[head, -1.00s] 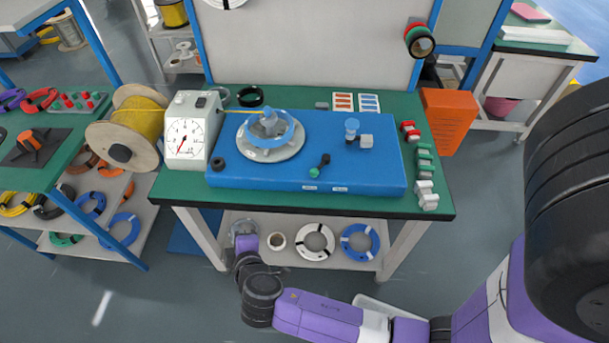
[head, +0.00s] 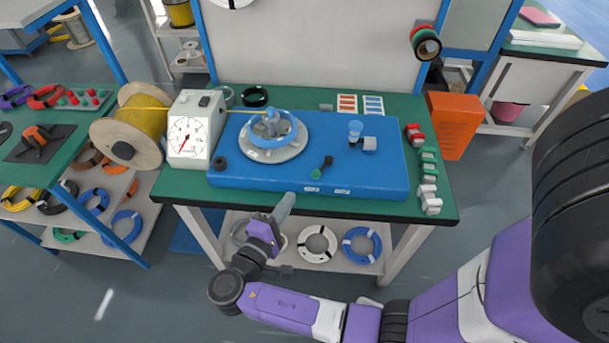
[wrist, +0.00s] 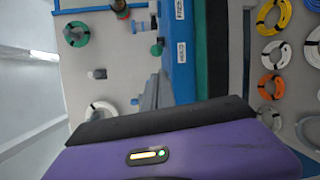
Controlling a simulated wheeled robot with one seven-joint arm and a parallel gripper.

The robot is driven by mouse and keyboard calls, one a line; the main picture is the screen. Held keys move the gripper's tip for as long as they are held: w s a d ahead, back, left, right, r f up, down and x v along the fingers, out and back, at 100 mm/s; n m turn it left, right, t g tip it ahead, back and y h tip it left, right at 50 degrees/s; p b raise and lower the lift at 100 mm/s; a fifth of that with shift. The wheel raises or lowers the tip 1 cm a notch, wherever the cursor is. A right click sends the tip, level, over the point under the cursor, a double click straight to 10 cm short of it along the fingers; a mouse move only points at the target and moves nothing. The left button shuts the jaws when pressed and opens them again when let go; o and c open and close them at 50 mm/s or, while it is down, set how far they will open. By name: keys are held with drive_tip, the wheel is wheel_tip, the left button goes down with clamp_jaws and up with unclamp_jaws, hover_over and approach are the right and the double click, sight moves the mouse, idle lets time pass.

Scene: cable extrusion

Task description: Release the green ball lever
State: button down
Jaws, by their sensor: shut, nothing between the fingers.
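The green ball lever (head: 316,174) is on the front part of the blue machine base (head: 380,183). Its green ball points toward the front left and its dark end sits behind it to the right. In the wrist view the green ball (wrist: 156,50) shows small near the blue base's edge. My gripper (head: 287,198) is shut and empty, in front of the table's front edge, left of and nearer than the lever. It does not touch the lever. In the wrist view the grey fingers (wrist: 158,88) point up toward the base.
A grey disc with a blue ring (head: 272,128) sits on the base's left part. A blue knob (head: 355,131) stands at the right. A white dial gauge (head: 188,140) and a yellow cable spool (head: 140,120) are at the left. Coils lie on the shelf below.

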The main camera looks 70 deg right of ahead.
sight(305, 180)
drive_tip(key=d, duration=0.3)
drive_tip(key=d+p, duration=0.1)
drive_tip(key=d, duration=0.2)
drive_tip(key=d+p, duration=0.1)
drive_tip(key=d, duration=0.3)
drive_tip(key=shift+s+f, duration=0.1)
drive_tip(key=shift+f, duration=0.25)
